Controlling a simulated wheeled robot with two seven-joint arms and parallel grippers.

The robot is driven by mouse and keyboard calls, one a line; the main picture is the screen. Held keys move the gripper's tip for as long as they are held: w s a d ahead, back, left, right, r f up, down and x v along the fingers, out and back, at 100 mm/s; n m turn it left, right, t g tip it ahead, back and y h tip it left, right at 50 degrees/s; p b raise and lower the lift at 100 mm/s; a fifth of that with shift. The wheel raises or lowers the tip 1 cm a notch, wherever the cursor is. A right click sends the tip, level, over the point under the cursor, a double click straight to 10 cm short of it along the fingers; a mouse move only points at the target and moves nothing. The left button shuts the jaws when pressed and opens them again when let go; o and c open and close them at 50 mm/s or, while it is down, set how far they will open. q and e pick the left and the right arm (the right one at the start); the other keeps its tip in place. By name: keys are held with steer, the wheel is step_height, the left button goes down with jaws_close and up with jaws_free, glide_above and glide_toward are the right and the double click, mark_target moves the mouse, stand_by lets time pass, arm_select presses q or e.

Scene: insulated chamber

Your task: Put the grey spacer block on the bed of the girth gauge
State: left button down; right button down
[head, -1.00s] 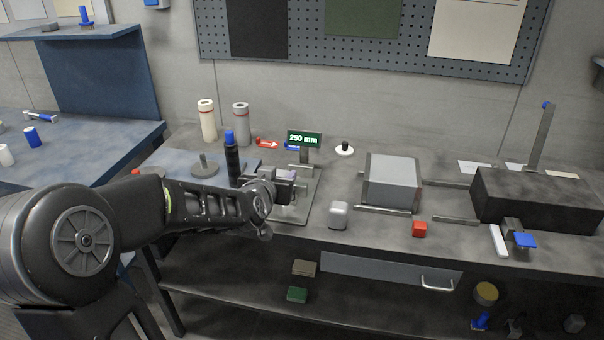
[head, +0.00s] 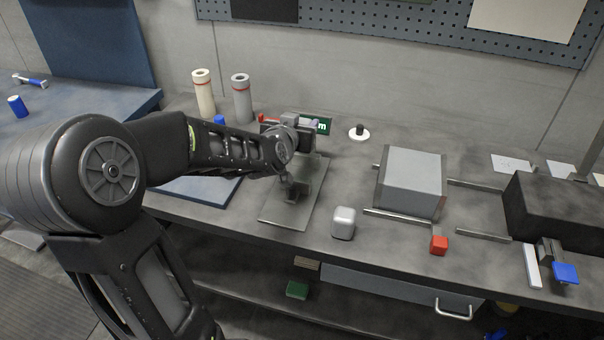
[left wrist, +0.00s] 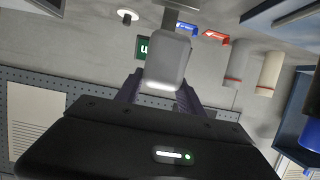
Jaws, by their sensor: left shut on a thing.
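My left gripper (head: 290,135) is raised above the back part of the girth gauge's flat bed (head: 312,205). In the left wrist view, its fingers (left wrist: 160,92) are shut on a light grey block with rounded edges (left wrist: 168,58), which I take to be the grey spacer block. In the head view the gripper mostly hides the held block. The gauge's green display (head: 325,125) shows partly behind the gripper, with only an "m" readable. It also shows in the left wrist view (left wrist: 143,47). My right gripper is in neither view.
Another light grey rounded block (head: 343,223) stands right of the bed. A large grey box (head: 412,180) and a red cube (head: 439,245) are farther right. Cream (head: 203,95) and grey (head: 241,98) cylinders stand at the back left. A white disc with a black knob (head: 359,133) lies behind.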

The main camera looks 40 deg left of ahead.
arm_select(q)
steer(key=shift+f, duration=2.95)
step_height(320, 180, down, 4)
steer(key=shift+w+f, duration=0.1)
steer(key=shift+f, duration=0.15)
steer(key=c, duration=0.7)
jaws_free()
